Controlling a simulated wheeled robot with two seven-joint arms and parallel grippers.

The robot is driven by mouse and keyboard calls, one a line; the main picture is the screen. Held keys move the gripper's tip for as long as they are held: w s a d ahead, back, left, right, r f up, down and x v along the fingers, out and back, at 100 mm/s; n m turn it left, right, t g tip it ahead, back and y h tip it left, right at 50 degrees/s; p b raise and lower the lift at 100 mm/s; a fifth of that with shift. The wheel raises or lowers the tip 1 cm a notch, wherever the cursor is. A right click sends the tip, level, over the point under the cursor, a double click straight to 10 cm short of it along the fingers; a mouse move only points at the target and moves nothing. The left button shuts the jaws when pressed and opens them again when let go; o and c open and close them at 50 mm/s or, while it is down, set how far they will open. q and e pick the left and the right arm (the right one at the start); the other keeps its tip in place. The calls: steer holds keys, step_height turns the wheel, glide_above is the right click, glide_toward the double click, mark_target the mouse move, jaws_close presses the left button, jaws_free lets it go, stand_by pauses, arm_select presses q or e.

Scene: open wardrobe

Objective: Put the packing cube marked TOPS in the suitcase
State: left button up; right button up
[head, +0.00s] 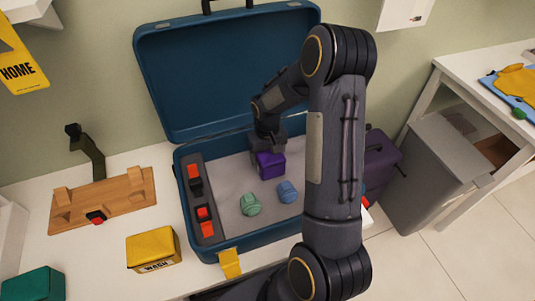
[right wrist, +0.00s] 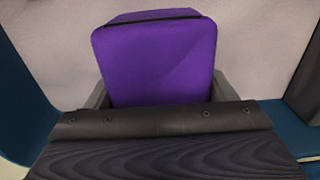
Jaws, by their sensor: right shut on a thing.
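A purple packing cube (head: 271,165) is in my right gripper (head: 268,146), inside the open blue suitcase (head: 184,240). My right gripper is shut on the cube from above, and the cube is over the pale lining of the suitcase. I cannot tell whether its underside touches the lining. The cube also fills the middle of the right wrist view (right wrist: 155,60), between the gripper's fingers. No marking on it is readable in either view. My right arm hides the right part of the suitcase. My left gripper is not in view.
Rolled green (head: 250,204) and blue (head: 287,191) items lie in the suitcase near the cube. A dark strip with red items (head: 207,213) runs along its left side. A yellow WASH pouch (head: 153,249), a wooden rack (head: 103,200) and a green pouch (head: 33,284) sit left of it.

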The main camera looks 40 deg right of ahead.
steer(key=shift+f, duration=0.15)
steer(key=o, duration=1.1)
